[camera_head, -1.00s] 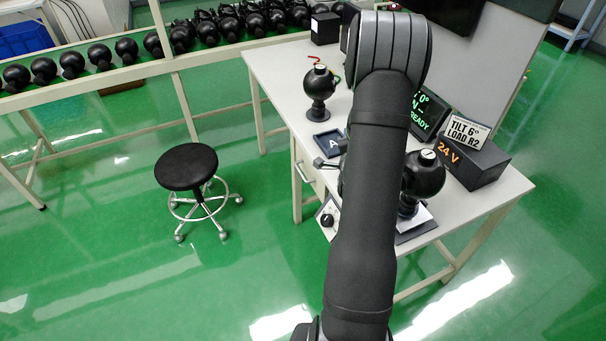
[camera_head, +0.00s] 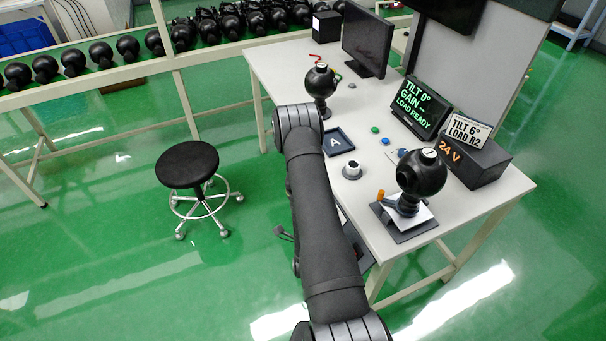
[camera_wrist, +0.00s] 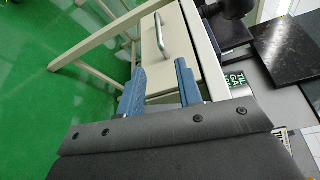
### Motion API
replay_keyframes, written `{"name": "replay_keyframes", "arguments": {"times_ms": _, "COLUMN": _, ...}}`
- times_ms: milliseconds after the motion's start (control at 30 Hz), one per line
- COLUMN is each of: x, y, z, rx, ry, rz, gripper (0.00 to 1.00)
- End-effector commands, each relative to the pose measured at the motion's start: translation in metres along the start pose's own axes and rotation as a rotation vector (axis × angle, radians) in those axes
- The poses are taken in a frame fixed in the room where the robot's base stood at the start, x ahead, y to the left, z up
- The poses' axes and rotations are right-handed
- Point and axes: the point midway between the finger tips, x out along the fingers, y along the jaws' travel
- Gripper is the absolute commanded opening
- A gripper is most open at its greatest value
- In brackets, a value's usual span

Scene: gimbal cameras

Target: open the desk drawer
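The desk drawer (camera_wrist: 186,45) shows in the wrist view as a pale front panel under the edge of the desk (camera_head: 285,68). It looks shut. Its silver bar handle (camera_wrist: 160,34) stands out from the panel, ahead of my fingertips. My gripper (camera_wrist: 160,67) is open, with two blue fingers apart and nothing between them. The handle lies beyond the fingertips, roughly in line with the gap, and does not touch them. In the head view my arm hides the drawer front, and my fingers cannot be made out clearly.
On the desk are a black ball on a stand (camera_head: 421,173), another ball (camera_head: 320,82), a tray marked A (camera_head: 336,142), a status screen (camera_head: 418,106) and a 24 V box (camera_head: 474,163). A black stool (camera_head: 187,165) stands left of the desk. Green floor between them is clear.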

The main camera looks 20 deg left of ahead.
Motion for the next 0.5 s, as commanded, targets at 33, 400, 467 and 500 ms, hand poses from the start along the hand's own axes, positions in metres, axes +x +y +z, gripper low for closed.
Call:
{"name": "replay_keyframes", "arguments": {"times_ms": 33, "x": -0.001, "y": 0.002, "z": 0.000, "rx": 0.002, "ry": 0.001, "rz": 0.000, "gripper": 0.33}}
{"name": "replay_keyframes", "arguments": {"times_ms": 400, "x": 0.052, "y": 0.001, "z": 0.000, "rx": 0.003, "ry": 0.002, "rz": -0.006, "gripper": 0.33}}
{"name": "replay_keyframes", "arguments": {"times_ms": 467, "x": 0.065, "y": 0.002, "z": -0.001, "rx": 0.003, "ry": 0.003, "rz": -0.005, "gripper": 0.33}}
{"name": "replay_keyframes", "arguments": {"times_ms": 500, "x": 0.074, "y": 0.002, "z": -0.001, "rx": 0.003, "ry": 0.002, "rz": -0.005, "gripper": 0.33}}
